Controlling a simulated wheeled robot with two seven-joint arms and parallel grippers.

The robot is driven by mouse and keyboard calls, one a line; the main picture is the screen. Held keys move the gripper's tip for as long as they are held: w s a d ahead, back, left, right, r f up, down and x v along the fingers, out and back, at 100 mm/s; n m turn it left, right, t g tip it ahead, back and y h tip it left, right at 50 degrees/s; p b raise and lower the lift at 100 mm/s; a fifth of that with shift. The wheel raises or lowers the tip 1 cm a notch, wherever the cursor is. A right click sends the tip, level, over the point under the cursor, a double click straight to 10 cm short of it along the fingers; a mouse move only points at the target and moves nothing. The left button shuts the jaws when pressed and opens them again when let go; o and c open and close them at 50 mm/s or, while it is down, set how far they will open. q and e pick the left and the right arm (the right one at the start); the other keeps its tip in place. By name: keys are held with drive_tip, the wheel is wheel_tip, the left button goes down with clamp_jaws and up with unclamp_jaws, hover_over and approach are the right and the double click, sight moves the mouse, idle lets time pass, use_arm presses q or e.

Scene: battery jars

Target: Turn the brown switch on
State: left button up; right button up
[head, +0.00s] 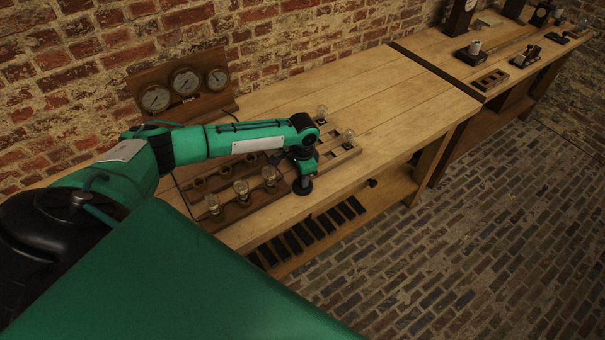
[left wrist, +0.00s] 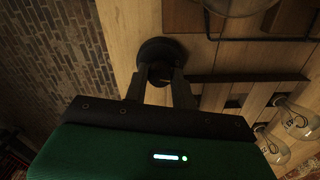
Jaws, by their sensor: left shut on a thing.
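The brown switch shows as a small dark round base on the light wooden bench, near its front edge, in the head view (head: 303,188) and the left wrist view (left wrist: 162,50). My left gripper (head: 304,176) points down over it and is shut on its upper part. In the left wrist view the two dark fingers (left wrist: 161,80) stand on either side of the switch's middle. The lever is mostly hidden between the fingers, so I cannot tell which way it is set. My right gripper is not in view.
A three-gauge panel (head: 184,88) stands against the brick wall. The bench's right half (head: 400,95) is clear.

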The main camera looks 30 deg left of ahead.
use_arm(q)
drive_tip(key=m+p, duration=0.1)
drive_tip(key=m, duration=0.2)
drive_tip(key=shift+r+m, duration=0.1)
drive_tip(key=shift+m, duration=0.2)
drive_tip(key=m, duration=0.3)
drive_tip(key=shift+m+p, duration=0.3)
drive_tip(key=m, duration=0.3)
drive_tip(key=shift+m, duration=2.6)
drive_tip(key=o, duration=1)
